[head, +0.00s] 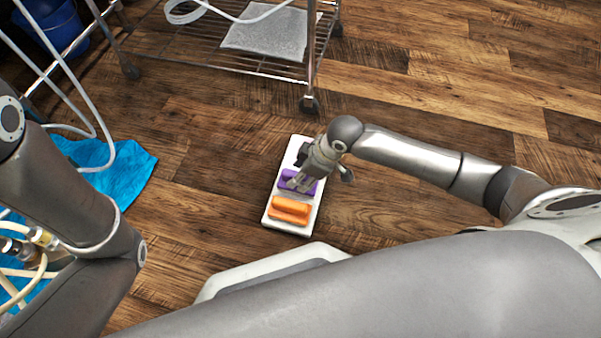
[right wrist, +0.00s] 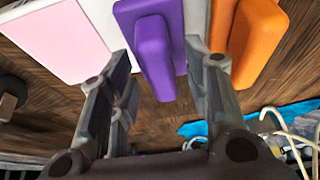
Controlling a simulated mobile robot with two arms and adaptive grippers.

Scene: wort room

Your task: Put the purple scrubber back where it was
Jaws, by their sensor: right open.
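The purple scrubber (head: 284,180) sits on a white tray (head: 284,228) on the floor, in the middle of the head view. My right gripper (head: 301,182) is over it and partly hides it. In the right wrist view the purple scrubber's raised handle (right wrist: 154,55) shows between the two open fingers, with a gap on each side. An orange scrubber (head: 290,210) lies beside it on the tray, also seen at the right of the wrist view (right wrist: 255,40). My left gripper is not in view; only my left arm shows.
A pale pink pad (right wrist: 55,38) lies on the other side of the purple scrubber in the wrist view. A wire rack cart (head: 215,62) stands beyond the tray. A blue cloth (head: 125,172) with hoses lies at left. The wooden floor right of the tray is clear.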

